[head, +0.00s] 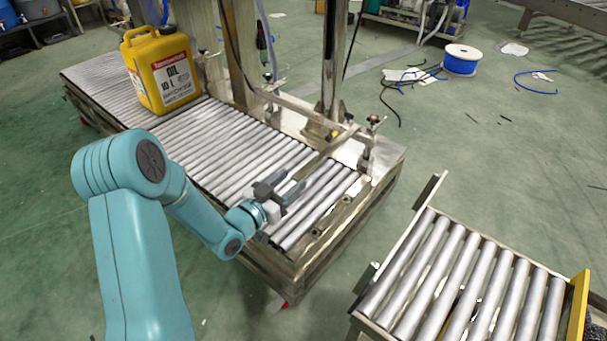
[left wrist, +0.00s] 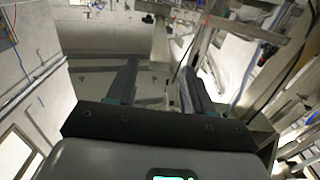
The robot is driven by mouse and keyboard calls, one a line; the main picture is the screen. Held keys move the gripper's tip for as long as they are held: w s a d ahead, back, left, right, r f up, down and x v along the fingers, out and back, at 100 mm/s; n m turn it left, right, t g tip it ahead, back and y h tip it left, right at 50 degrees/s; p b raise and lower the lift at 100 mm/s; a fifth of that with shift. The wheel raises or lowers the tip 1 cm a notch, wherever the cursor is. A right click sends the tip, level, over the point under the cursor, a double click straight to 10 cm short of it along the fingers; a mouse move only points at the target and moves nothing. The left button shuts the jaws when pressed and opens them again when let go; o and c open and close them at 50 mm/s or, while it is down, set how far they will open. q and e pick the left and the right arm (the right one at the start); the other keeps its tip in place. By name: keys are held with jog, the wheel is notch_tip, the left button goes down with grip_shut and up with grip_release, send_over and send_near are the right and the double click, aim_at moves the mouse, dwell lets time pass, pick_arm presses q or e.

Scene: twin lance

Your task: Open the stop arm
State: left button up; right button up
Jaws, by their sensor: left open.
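A thin metal bar that looks like the stop arm (head: 328,150) reaches slantwise over the rollers from the post side of the conveyor. Its far end has a yellowish part near a small clamp. My left gripper (head: 294,179) is over the rollers near the bar's near end, with its jaws open. In the left wrist view the two fingers of my left gripper (left wrist: 162,82) stand apart. I cannot tell whether the bar's end lies between the fingers or touches them. My right gripper is not in view.
A yellow oil can (head: 162,68) stands on the far left of the roller conveyor (head: 225,140). A steel post (head: 333,60) rises behind the bar. A second roller table (head: 460,275) is at lower right, across a floor gap. A blue cable spool (head: 461,60) lies behind.

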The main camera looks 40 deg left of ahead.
aim_at(303, 171)
pick_arm(q)
jog(key=w, duration=0.4)
jog(key=w+b, duration=0.1)
jog(key=shift+w+d, duration=0.25)
jog(key=shift+w, duration=0.15)
grip_shut()
